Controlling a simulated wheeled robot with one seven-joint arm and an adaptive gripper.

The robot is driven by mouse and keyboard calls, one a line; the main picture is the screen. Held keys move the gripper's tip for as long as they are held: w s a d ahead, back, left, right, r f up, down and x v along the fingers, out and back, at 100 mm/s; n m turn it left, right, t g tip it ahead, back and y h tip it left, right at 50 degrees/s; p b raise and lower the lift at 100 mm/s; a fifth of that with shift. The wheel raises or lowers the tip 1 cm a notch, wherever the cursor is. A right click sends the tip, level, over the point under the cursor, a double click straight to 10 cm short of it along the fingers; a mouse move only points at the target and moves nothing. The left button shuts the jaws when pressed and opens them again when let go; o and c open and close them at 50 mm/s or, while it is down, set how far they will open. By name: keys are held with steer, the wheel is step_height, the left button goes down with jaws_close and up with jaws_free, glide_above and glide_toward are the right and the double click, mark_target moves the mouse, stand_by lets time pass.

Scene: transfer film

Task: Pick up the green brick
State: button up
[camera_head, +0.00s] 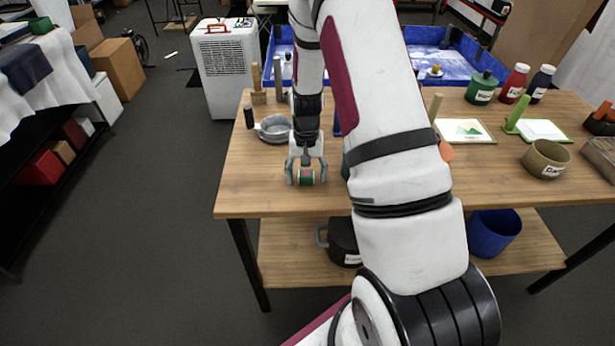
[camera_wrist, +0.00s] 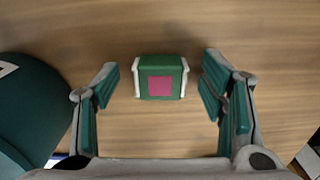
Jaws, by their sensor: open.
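The green brick (camera_wrist: 147,64) lies on the wooden table in the wrist view. It has pale end edges and a pink square on the side facing the camera. In the head view the brick (camera_head: 306,177) shows small between my fingers near the table's front edge. My gripper (camera_wrist: 160,85) is open, with one green-padded finger to each side of the brick. There is a gap on both sides and neither finger touches it. The brick sits slightly beyond the middle of the opening. In the head view my gripper (camera_head: 306,172) points down at the table.
A dark green round object (camera_wrist: 30,110) stands close to my left finger in the wrist view. A grey pan (camera_head: 274,128) lies behind my gripper. A bowl (camera_head: 546,158), bottles (camera_head: 515,83) and a framed picture (camera_head: 465,130) stand to the right. Bare tabletop (camera_head: 245,185) lies left.

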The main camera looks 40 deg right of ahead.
steer(key=c, duration=1)
steer(key=shift+c, duration=0.2)
steer(key=shift+r, duration=0.1)
